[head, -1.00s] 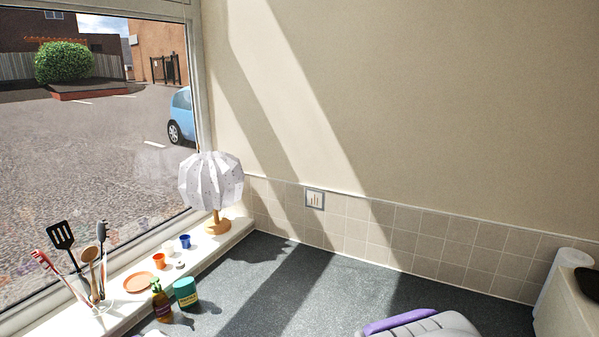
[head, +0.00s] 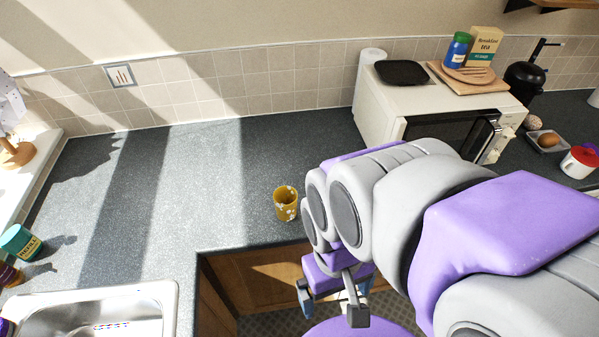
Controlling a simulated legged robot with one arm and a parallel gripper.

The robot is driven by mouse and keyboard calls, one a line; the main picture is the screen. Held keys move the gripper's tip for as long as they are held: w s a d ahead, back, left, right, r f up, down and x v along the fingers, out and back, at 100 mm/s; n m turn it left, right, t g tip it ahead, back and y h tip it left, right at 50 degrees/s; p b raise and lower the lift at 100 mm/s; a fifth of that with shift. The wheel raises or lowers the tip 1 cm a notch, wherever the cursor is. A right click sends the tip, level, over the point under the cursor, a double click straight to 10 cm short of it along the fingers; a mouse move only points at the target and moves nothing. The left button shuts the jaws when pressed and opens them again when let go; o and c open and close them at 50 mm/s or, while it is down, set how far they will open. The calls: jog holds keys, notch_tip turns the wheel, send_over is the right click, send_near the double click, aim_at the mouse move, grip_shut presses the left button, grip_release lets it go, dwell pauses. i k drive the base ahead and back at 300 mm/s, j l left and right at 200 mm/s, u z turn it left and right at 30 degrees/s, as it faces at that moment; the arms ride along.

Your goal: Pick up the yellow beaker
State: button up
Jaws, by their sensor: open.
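The yellow beaker (head: 284,204), a yellow cup with pale spots, stands upright on the dark counter (head: 225,170) near its front edge in the head view. My gripper (head: 332,304) is open, below and a little right of the beaker in the picture, in front of the counter's edge and apart from the beaker. My purple and grey arm fills the lower right and hides part of the counter edge and the cabinets. No part of the beaker seems covered.
A white microwave (head: 383,118) with a black tray (head: 401,72) on it stands at the back right. A steel sink (head: 165,290) is at the lower left, beside a teal tin (head: 20,242). The counter left of and behind the beaker is clear.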

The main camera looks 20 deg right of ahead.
aim_at(285, 197)
jog(key=l+u, duration=0.2)
jog(key=l, duration=0.3)
jog(key=l+u, duration=0.15)
jog(key=l, duration=0.35)
jog(key=k+l+u, duration=0.2)
jog(key=l, duration=0.25)
jog(key=l+u, duration=0.15)
jog(key=l, duration=0.35)
jog(key=k+l+u, duration=0.2)
jog(key=l, duration=0.25)
